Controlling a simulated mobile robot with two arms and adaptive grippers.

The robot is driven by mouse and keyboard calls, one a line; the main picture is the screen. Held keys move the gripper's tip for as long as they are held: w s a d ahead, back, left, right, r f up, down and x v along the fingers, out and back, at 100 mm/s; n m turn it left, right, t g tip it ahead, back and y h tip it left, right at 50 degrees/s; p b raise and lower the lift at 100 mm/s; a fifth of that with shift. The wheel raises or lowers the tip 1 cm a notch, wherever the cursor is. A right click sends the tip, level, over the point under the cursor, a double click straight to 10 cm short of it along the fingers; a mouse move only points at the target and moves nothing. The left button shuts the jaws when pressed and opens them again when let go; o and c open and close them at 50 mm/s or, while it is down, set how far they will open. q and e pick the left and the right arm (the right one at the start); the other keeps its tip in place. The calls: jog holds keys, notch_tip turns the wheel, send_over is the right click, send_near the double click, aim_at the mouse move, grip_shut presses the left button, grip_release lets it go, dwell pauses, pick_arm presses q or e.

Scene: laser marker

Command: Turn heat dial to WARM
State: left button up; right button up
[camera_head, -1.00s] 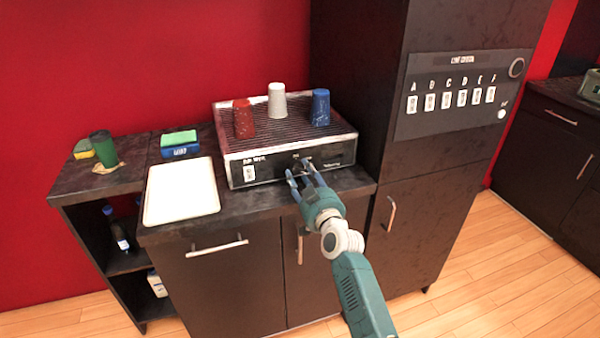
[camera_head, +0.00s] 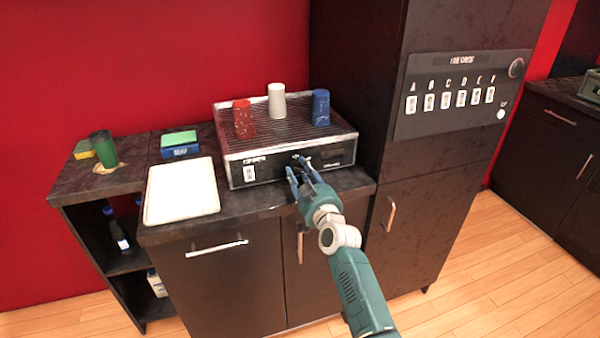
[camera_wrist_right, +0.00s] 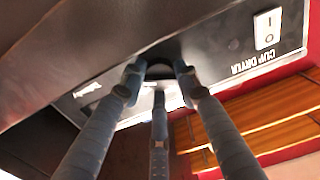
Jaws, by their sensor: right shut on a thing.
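The cup dryer (camera_head: 330,154) is a dark box with a ribbed top on the counter; its front panel carries the heat dial, mostly hidden by my fingers in the head view. In the right wrist view the dark round dial (camera_wrist_right: 160,72) sits between the fingertips. My right gripper (camera_head: 300,170) is at the front panel, shut on the dial, its blue-grey fingers around it. The dial's markings cannot be read. My left gripper is not in view.
Red (camera_head: 243,119), white (camera_head: 277,101) and blue (camera_head: 320,108) cups stand upside down on the dryer. A white tray (camera_head: 182,191) lies to its left. A tall cabinet with a switch panel (camera_head: 462,94) stands to the right. A power switch (camera_wrist_right: 268,28) is on the dryer's front.

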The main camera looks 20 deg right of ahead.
jog(key=shift+f, duration=0.2)
jog(key=n+p, duration=0.1)
jog(key=n, duration=0.5)
jog(key=shift+f+p, duration=0.1)
jog(key=shift+p, duration=0.2)
jog(key=n, duration=0.2)
jog(key=shift+s+f+n, duration=0.1)
jog(key=shift+n, duration=1.6)
jog(key=shift+d, duration=0.1)
jog(key=o, duration=0.9)
